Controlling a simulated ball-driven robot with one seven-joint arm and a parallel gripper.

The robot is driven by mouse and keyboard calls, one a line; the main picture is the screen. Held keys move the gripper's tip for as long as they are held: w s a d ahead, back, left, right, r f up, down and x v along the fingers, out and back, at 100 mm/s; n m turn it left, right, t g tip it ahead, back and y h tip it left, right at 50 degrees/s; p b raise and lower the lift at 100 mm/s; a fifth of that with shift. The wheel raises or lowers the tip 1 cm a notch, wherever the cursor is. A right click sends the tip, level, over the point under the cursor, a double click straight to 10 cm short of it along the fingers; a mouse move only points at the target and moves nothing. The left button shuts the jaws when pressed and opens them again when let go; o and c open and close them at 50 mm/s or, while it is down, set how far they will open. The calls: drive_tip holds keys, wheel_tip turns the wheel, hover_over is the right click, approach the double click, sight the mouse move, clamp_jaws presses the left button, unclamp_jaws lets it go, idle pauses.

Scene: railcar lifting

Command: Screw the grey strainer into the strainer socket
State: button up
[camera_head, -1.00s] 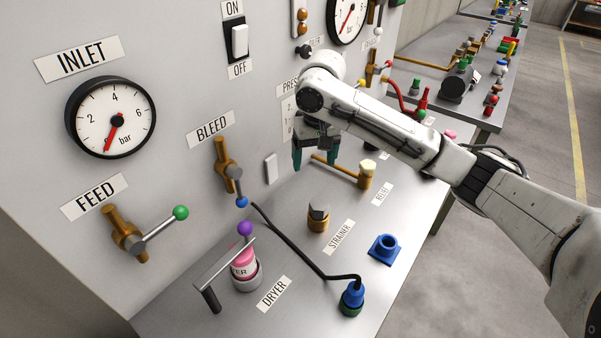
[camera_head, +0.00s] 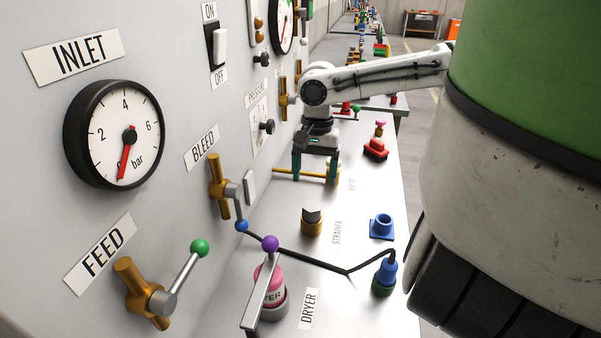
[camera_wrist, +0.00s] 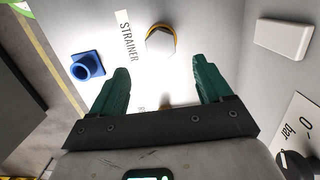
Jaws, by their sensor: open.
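The grey strainer (camera_head: 312,215) is a short hex-topped piece on the brass strainer socket (camera_head: 311,230), behind the dryer. In the wrist view its pale hex top (camera_wrist: 160,41) sits inside the brass ring (camera_wrist: 174,52). How far it is threaded in cannot be told. My gripper (camera_head: 315,174) points down beyond the strainer, near the brass pipe. Its two green fingers are spread with nothing between them. In the wrist view the strainer lies ahead of the gap between the fingertips (camera_wrist: 165,66), apart from both.
The blue flanged port (camera_head: 382,226) stands right of the strainer. A black hose (camera_head: 320,262) runs in front to the blue connector (camera_head: 385,273). The upright panel with bleed lever (camera_head: 222,192) bounds the left.

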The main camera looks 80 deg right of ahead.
sight(312, 205)
drive_tip(key=f, duration=0.6)
drive_tip(key=a+f, duration=0.1)
drive_tip(key=f, duration=0.2)
drive_tip(key=shift+w+a+f, duration=0.1)
drive_tip(key=shift+f, duration=0.25)
drive_tip(key=shift+c, duration=0.4)
drive_tip(key=c, duration=1.1)
drive_tip(key=o, duration=0.6)
drive_tip(key=c, duration=0.5)
drive_tip(key=m+p, duration=0.1)
drive_tip(key=m, duration=0.1)
drive_tip(key=shift+m+p, duration=0.3)
drive_tip(key=shift+m, duration=0.1)
drive_tip(key=m+p, duration=0.2)
drive_tip(key=m, duration=0.2)
drive_tip(key=shift+m+t, duration=0.3)
drive_tip(key=shift+t, duration=0.1)
drive_tip(key=shift+m+h+p, duration=0.4)
drive_tip(key=shift+m+p, duration=1.2)
drive_tip(key=shift+m, duration=0.7)
drive_tip(key=shift+m+p, duration=1.05)
drive_tip(key=shift+m, duration=0.35)
